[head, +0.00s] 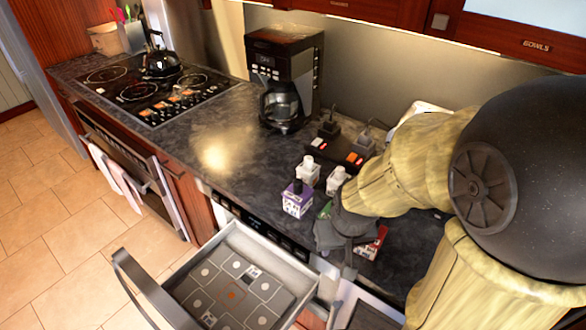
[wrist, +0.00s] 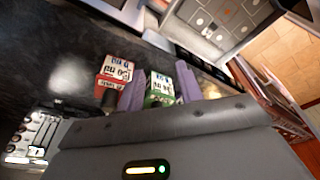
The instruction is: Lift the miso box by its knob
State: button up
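Several small boxes with knobs stand on the dark counter; I cannot read which is the miso box. In the wrist view, a green and white box (wrist: 160,88) shows between my gripper's two purple fingers (wrist: 158,98), which are apart. No grip on it is visible. A red and white box (wrist: 115,70) is just left of the fingers, with a dark knob (wrist: 108,99) near it. In the head view, my gripper (head: 342,240) is low over the counter beside a red box (head: 371,243).
White-knobbed boxes (head: 308,176) (head: 336,180) stand behind. An open drawer (head: 225,285) with a patterned bottom juts out in front; it also shows in the wrist view (wrist: 222,22). A coffee maker (head: 283,80) and a stove (head: 150,90) are farther left. The counter between them is clear.

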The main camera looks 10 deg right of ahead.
jog(key=shift+w+d, duration=0.1)
jog(key=shift+d, duration=0.05)
jog(key=o, duration=0.3)
jog(key=shift+s, duration=0.2)
jog(key=o, duration=0.4)
jog(key=shift+w+r, duration=0.15)
jog(key=shift+c, duration=0.2)
jog(key=o, duration=0.7)
jog(key=w, duration=0.1)
jog(key=w+r, duration=0.1)
jog(key=w, duration=0.1)
jog(key=shift+w+a+r+p, duration=0.15)
jog(key=shift+w+a+p, duration=0.15)
notch_tip(320, 180, up, 8)
jog(key=g+p, duration=0.3)
jog(key=p, duration=0.2)
send_over(307, 159)
jog(key=shift+r, duration=0.2)
notch_tip(307, 159, down, 12)
jog(key=shift+w+f+p, duration=0.1)
jog(key=shift+p, duration=0.9)
